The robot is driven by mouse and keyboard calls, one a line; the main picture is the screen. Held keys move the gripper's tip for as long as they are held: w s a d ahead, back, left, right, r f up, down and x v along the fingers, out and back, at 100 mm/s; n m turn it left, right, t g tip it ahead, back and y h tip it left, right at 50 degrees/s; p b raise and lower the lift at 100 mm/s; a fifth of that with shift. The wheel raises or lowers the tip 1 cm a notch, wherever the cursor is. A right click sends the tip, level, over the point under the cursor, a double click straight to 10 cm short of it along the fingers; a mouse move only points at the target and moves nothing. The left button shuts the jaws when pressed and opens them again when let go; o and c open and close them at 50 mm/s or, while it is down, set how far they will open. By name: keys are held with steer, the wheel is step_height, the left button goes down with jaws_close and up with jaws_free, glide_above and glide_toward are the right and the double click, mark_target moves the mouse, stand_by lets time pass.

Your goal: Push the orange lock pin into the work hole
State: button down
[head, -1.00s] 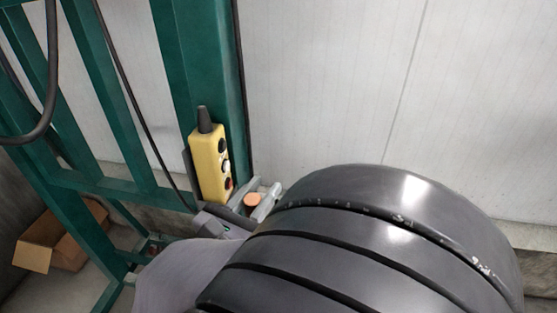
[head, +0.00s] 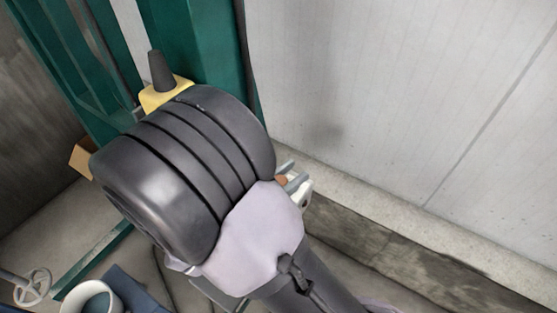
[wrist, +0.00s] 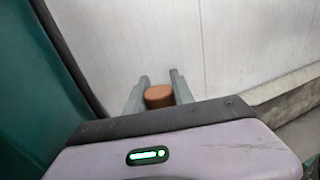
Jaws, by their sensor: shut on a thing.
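The orange lock pin (wrist: 158,97) shows its round end between the two grey fingers of my gripper (wrist: 159,84) in the wrist view. The gripper is shut on it. In the head view only a small bit of the orange pin (head: 281,181) shows at my gripper (head: 292,180), beside my dark arm link, which hides the rest. Behind the fingers in the wrist view is pale wall panelling. I cannot make out the work hole in either view.
A green steel frame (head: 196,45) stands behind my arm, with a yellow control pendant (head: 163,94) partly hidden. A white wall (head: 400,80) and low concrete ledge (head: 365,240) lie to the right. A white bucket (head: 92,299) and handwheel (head: 33,287) are at lower left.

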steer(key=shift+f, duration=0.1)
steer(key=shift+p, duration=0.45)
steer(key=shift+f+b, duration=1.55)
steer(key=shift+f, duration=1.35)
steer(key=shift+r+p, duration=0.1)
steer(key=shift+p, duration=1.1)
steer(key=shift+f+b, duration=0.55)
steer(key=shift+f, duration=0.65)
